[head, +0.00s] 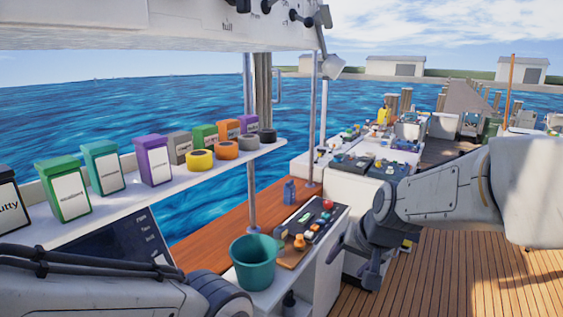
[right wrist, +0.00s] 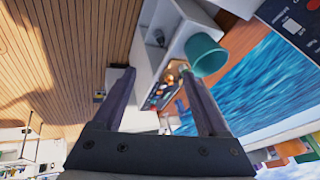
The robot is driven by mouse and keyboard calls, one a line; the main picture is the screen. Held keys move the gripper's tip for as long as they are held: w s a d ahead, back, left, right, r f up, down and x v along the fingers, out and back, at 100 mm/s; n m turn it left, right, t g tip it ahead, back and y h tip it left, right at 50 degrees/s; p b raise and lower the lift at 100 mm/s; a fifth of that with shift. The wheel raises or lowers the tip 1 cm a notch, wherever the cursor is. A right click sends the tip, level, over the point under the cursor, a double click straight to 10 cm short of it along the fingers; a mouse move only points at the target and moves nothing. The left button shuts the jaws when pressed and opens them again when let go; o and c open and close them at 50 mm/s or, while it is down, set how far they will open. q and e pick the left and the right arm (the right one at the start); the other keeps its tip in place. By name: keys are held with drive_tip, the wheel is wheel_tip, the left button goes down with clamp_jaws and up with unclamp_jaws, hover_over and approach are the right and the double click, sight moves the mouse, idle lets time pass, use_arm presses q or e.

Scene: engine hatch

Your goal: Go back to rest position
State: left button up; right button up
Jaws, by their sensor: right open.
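My right gripper (head: 350,258) comes in from the right in the head view and hangs over the wooden deck, beside the white console with the button panel. In the right wrist view my right gripper (right wrist: 160,95) shows two dark fingers spread well apart with nothing held between them. My left arm lies along the lower left of the head view, and its gripper is out of the picture.
A teal bucket (head: 254,262) stands on the white console (head: 322,262), near a panel of buttons (head: 308,222). A shelf (head: 60,236) with several boxes and tape rolls runs along the left. The deck (head: 450,270) at lower right looks clear.

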drive_tip(key=s+d+f+n+g+h, duration=0.25)
drive_tip(key=s+d+f+n, duration=0.2)
drive_tip(key=s+f, duration=0.7)
drive_tip(key=s+a+r+n+g+y, duration=0.1)
drive_tip(key=s+a+r+n, duration=0.2)
drive_tip(key=s+a, duration=0.3)
drive_tip(key=s+a+r+n+g, duration=0.2)
drive_tip(key=s+a+r+n, duration=0.1)
drive_tip(key=s+a, duration=0.4)
drive_tip(key=shift+s+a+n+y, duration=0.3)
drive_tip(key=shift+s+n+y, duration=0.05)
drive_tip(key=shift+s, duration=0.1)
